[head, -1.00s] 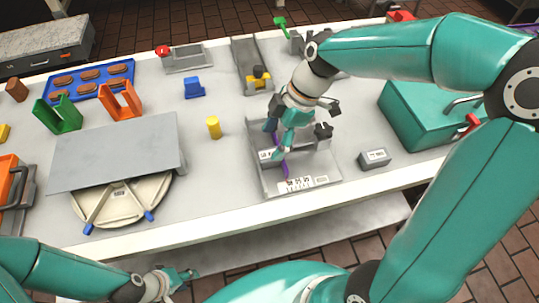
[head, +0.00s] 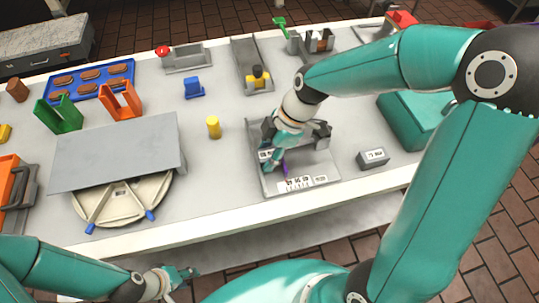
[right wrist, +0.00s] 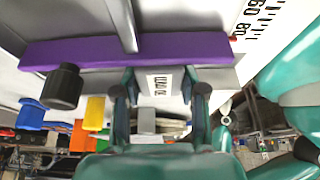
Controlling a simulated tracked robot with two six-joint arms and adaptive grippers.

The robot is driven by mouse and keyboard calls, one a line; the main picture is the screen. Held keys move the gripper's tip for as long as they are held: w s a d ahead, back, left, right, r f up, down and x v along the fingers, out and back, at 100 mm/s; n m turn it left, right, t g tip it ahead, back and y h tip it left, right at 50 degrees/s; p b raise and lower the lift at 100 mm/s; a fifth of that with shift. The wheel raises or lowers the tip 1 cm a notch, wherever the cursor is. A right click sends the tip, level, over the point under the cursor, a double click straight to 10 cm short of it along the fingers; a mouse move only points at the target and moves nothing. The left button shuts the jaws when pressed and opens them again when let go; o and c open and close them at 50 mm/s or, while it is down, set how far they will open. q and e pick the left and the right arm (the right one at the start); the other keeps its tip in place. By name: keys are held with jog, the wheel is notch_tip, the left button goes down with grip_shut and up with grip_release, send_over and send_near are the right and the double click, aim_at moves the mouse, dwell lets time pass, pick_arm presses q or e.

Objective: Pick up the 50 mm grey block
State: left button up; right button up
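A small grey block (head: 373,158) with a white label lies on the table, right of a grey measuring fixture (head: 322,190). I cannot read its size in the head view. My right gripper (head: 275,158) is low over the fixture, apart from this block. A purple bar (right wrist: 90,52) of the fixture lies just beyond the fingertips. My left gripper (head: 182,274) is at the bottom left, off the table; its fingers are too small to judge.
A yellow cylinder (head: 213,127) stands left of the fixture. A teal box (head: 405,120) stands behind the grey block, partly covered by my right arm. A grey plate (head: 110,150) over a round cream tray (head: 125,208) fills the left. The table's front edge is close to the fixture.

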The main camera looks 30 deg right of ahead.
grip_shut()
jog(key=shift+r, duration=0.15)
